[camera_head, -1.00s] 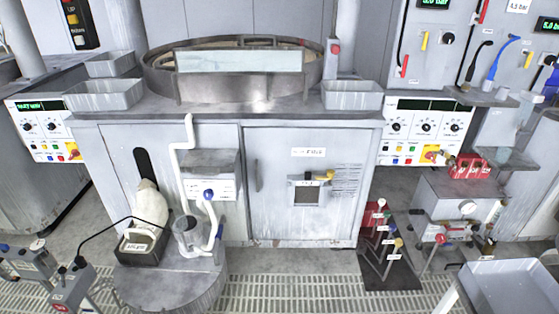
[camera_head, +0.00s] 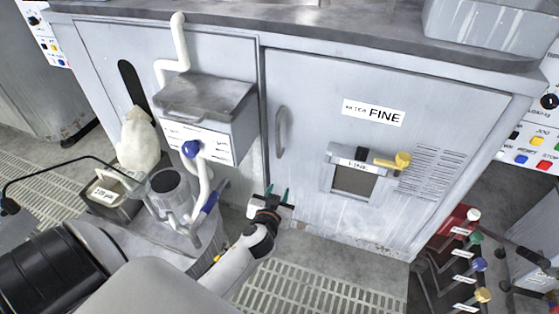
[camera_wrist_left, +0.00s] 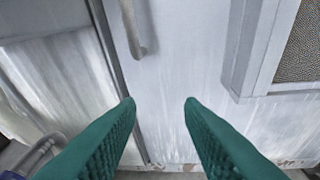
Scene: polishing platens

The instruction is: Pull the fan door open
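The grey cabinet door (camera_head: 320,95) is shut. It carries a label (camera_head: 374,112) reading "FINE", and I see no "fan" wording. Its curved vertical handle (camera_head: 283,132) is at the door's left edge. My left gripper (camera_head: 277,194) is open and empty, below the handle and in front of the door's lower left part. In the left wrist view, the green fingertips (camera_wrist_left: 160,104) are spread apart, with the handle (camera_wrist_left: 133,30) above them, not touching. My right gripper is not in view.
A small window panel (camera_head: 354,178) with a yellow lever (camera_head: 392,161) sits on the door. A grey box (camera_head: 207,112) with white pipes is left of the handle. A rack of coloured knobs (camera_head: 460,260) stands at the lower right. Floor grating (camera_head: 300,290) is clear in front.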

